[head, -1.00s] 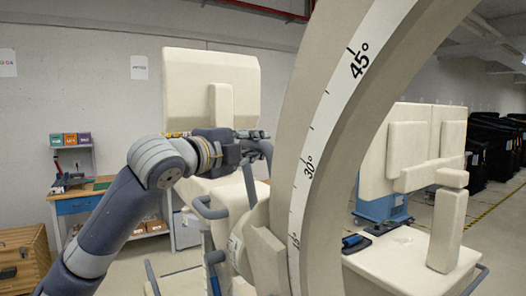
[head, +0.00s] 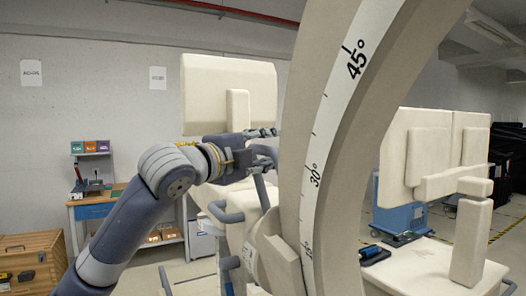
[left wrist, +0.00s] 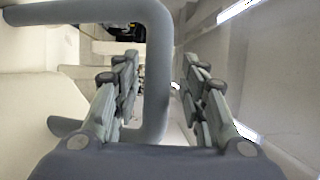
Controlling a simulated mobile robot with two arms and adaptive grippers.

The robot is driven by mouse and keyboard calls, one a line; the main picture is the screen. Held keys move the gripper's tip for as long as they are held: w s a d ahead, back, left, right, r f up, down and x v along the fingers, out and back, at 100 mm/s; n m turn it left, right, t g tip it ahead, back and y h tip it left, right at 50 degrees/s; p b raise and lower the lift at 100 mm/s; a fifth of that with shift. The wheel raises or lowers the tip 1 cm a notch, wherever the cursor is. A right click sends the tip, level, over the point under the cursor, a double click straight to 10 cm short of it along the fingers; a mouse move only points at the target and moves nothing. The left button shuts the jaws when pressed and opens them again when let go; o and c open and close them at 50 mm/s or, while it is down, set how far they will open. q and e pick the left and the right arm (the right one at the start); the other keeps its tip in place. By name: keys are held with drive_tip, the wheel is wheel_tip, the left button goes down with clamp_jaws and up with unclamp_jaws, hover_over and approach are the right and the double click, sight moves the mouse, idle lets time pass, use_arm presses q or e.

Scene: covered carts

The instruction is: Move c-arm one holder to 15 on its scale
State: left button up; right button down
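The large beige c-arm (head: 330,150) curves through the middle of the head view, with a white scale strip (head: 318,165) marked 45° and 30°; a lower mark is hard to read. A beige holder block (head: 275,255) sits against the arc near that lower mark. A grey bar handle (head: 262,192) rises beside the block. My left gripper (head: 266,150) is at the top of this handle, left of the arc. In the left wrist view its fingers (left wrist: 162,95) are apart, with a grey looped bar (left wrist: 157,70) showing between them; contact is unclear. My right gripper is out of view.
Another beige panel unit (head: 228,95) stands behind my left arm. A beige cart (head: 430,268) with upright panels is at the right. A blue workbench (head: 95,207) and a wooden crate (head: 30,262) stand at the left wall. Dark covered carts (head: 508,165) are far right.

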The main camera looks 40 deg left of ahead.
use_arm(q)
drive_tip(key=shift+w+d+f, duration=0.1)
drive_tip(key=shift+w+d, duration=0.05)
drive_tip(key=shift+w, duration=0.1)
drive_tip(key=shift+s+a, duration=0.3)
drive_tip(key=shift+s, duration=0.65)
drive_tip(key=shift+s+d+f, duration=0.15)
drive_tip(key=shift+s, duration=0.6)
drive_tip(key=shift+s+f, duration=0.1)
drive_tip(key=shift+s, duration=0.6)
drive_tip(key=shift+s, duration=0.15)
drive_tip(key=shift+s+d, duration=0.15)
drive_tip(key=shift+s, duration=0.9)
drive_tip(key=s, duration=0.4)
drive_tip(key=shift+s+f, duration=0.15)
drive_tip(key=shift+s, duration=0.25)
